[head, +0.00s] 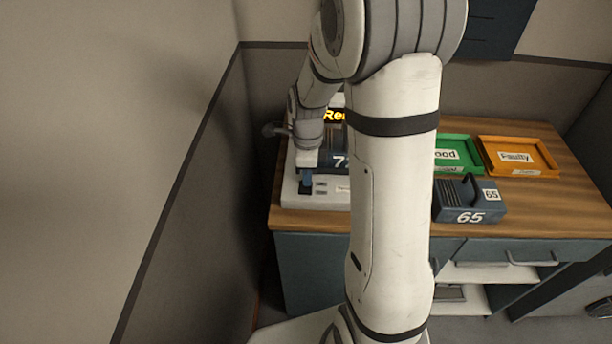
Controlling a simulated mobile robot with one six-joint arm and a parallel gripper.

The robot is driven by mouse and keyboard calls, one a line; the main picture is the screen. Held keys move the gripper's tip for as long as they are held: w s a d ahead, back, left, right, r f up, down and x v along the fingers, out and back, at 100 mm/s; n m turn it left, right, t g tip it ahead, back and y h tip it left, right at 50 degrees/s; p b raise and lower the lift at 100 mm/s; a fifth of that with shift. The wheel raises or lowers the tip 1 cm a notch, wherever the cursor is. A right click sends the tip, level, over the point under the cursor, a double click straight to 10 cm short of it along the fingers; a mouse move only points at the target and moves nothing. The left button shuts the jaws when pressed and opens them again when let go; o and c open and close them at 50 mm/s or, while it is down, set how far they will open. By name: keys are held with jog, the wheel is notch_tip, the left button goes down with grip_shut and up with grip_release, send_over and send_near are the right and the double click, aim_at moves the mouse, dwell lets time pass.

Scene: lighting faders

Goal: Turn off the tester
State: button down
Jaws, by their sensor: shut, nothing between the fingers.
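The tester (328,203) is a pale box at the left end of the wooden table, with a dark display showing orange letters, partly hidden. Small buttons or labels show on its front panel. My gripper (306,184) is shut and points down at the left of this front panel, over or against a dark spot there. I cannot tell whether it touches, and it hides what lies beneath. A dark block (340,162) with a partly hidden number starting with 7 sits at the tester, behind my arm.
A dark block numbered 65 (468,202) stands on the table (550,215), right of my arm. Behind it are a green tray (458,168), label partly hidden, and an orange tray marked Faulty (540,172). A wall (200,200) stands close on the left. The table's right front is clear.

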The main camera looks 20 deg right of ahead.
notch_tip(320, 180, up, 14)
jog(key=w+p, duration=0.1)
jog(key=p, duration=0.1)
jog(key=shift+w+d+p, duration=0.3)
jog(key=shift+f, duration=0.1)
